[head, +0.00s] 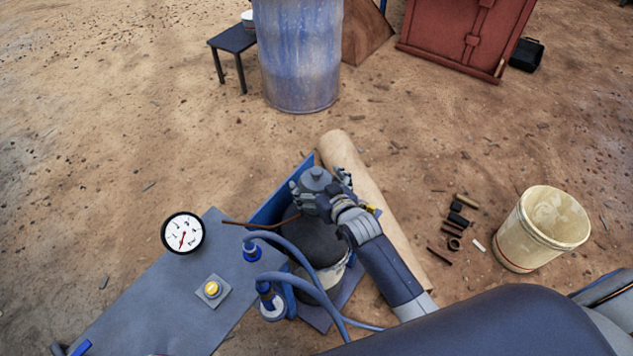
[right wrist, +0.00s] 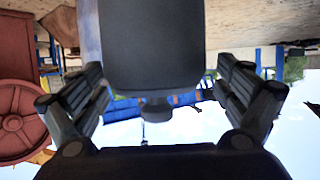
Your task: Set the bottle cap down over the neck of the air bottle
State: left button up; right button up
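The bottle cap (head: 316,179) is a grey, round-topped piece with a small knob, in the middle of the head view. My right gripper (head: 320,194) has its fingers around it and looks shut on it. In the right wrist view the cap is a dark body (right wrist: 151,45) with its knob lower in the upside-down picture, between the finger groups of my right gripper (right wrist: 163,85). The air bottle (head: 314,242) shows a dark rounded upper part just below the gripper in the head view. Its neck is hidden, so I cannot tell whether the cap touches it. My left gripper is out of view.
A grey bench (head: 160,292) with a pressure gauge (head: 183,233) and a yellow button (head: 212,289) is at left. Blue hoses (head: 307,283) loop close by the bottle. A cream bucket (head: 541,229) and small loose parts lie right. A blue drum (head: 298,55) stands behind.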

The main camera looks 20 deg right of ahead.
jog(key=shift+s+f, duration=0.15)
jog(key=v, duration=1.2)
dwell(0.5)
jog(key=s+d+f+g+h, duration=0.1)
jog(key=s+f+g, duration=0.35)
jog(key=f, duration=1.05)
jog(key=s+d+f+g, duration=0.1)
jog(key=s+f+g, duration=0.1)
jog(key=s+f, duration=0.9)
jog(key=s+d+f+g, duration=0.1)
jog(key=s+f+g, duration=0.2)
jog(key=s+f, duration=0.6)
jog(key=s+d+f+g, duration=0.1)
jog(key=s+f+g, duration=0.2)
jog(key=s+f, duration=0.7)
jog(key=s, duration=0.4)
jog(key=shift+s+d+n+h, duration=0.4)
